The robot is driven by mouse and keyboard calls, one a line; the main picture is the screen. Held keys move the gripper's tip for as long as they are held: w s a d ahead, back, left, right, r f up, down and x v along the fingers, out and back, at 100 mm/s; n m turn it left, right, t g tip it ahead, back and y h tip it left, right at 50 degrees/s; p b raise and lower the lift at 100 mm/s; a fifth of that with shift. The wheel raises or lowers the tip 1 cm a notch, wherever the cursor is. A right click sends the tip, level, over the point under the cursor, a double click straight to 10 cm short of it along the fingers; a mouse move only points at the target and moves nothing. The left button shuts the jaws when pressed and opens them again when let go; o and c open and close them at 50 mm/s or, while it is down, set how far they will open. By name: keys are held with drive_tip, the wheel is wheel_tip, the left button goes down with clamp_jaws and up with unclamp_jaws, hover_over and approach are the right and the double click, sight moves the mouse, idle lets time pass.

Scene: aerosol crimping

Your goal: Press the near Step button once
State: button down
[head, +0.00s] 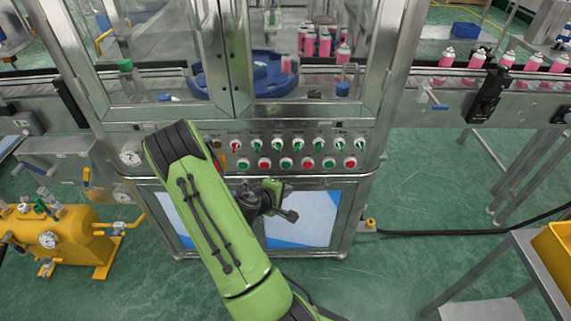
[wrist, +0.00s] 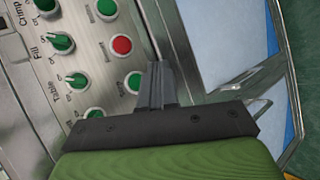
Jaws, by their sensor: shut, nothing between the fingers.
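A steel control panel in the head view carries an upper row of knobs and a lower row of round push buttons. The lower row alternates green (head: 286,163) and red (head: 308,163) buttons. In the wrist view, my gripper (wrist: 158,75) is shut and empty. Its tips are beside a green button (wrist: 134,83), with a red button (wrist: 121,45) and another green button (wrist: 107,8) further up. I cannot tell whether the tips touch anything.
Glass doors (head: 160,50) rise above the panel. A conveyor with pink cans (head: 476,59) is at right; a yellow tank (head: 70,240) stands at left.

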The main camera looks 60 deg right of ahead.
sight(286, 165)
drive_tip(key=w+d+p, duration=0.1)
drive_tip(key=w+d, duration=0.2)
drive_tip(key=d, duration=0.2)
drive_tip(key=shift+d+p, duration=0.4)
drive_tip(key=shift+d, duration=0.1)
idle(1.6)
drive_tip(key=shift+w+d, duration=0.15)
drive_tip(key=shift+d, duration=0.1)
